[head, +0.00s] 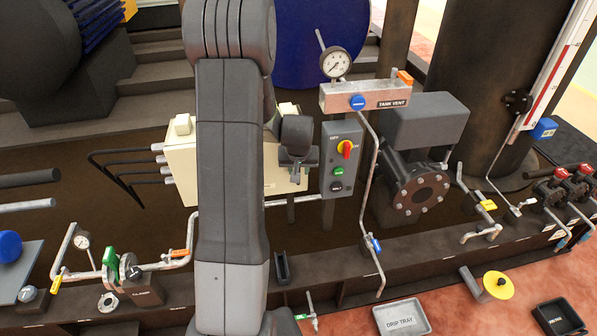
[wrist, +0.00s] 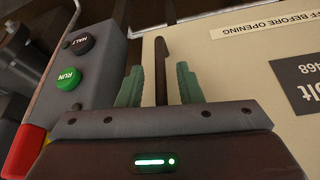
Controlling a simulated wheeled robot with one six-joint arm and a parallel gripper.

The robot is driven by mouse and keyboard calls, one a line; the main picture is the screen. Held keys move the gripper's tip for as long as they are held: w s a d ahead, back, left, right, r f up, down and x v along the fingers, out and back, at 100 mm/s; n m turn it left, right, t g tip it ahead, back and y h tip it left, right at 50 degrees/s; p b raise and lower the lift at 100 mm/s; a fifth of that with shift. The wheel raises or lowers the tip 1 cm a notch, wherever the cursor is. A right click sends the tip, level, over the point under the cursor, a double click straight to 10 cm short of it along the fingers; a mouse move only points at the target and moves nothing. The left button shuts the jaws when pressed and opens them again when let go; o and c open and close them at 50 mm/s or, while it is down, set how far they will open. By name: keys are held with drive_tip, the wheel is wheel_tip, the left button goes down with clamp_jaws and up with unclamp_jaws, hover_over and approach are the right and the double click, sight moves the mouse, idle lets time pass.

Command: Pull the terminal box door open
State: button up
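The cream terminal box (head: 182,172) stands behind my arm in the head view, and my arm hides much of its front. In the wrist view its door (wrist: 215,70) fills the right side and looks shut. A dark upright bar handle (wrist: 161,52) stands on the door near its edge. My gripper (wrist: 159,78) has its two green fingers apart, one on each side of the handle, with a gap showing on both sides. In the head view my gripper (head: 298,165) is at the right part of the box front; its fingers are hard to make out there.
A grey control box (head: 340,160) with a red-yellow switch and RUN and HALT buttons stands close to the right of the terminal box. A vertical pipe (head: 368,200) and a pump (head: 420,190) are farther right. A drip tray (head: 401,320) lies on the floor.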

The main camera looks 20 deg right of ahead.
drive_tip(key=shift+x, duration=1.05)
clamp_jaws()
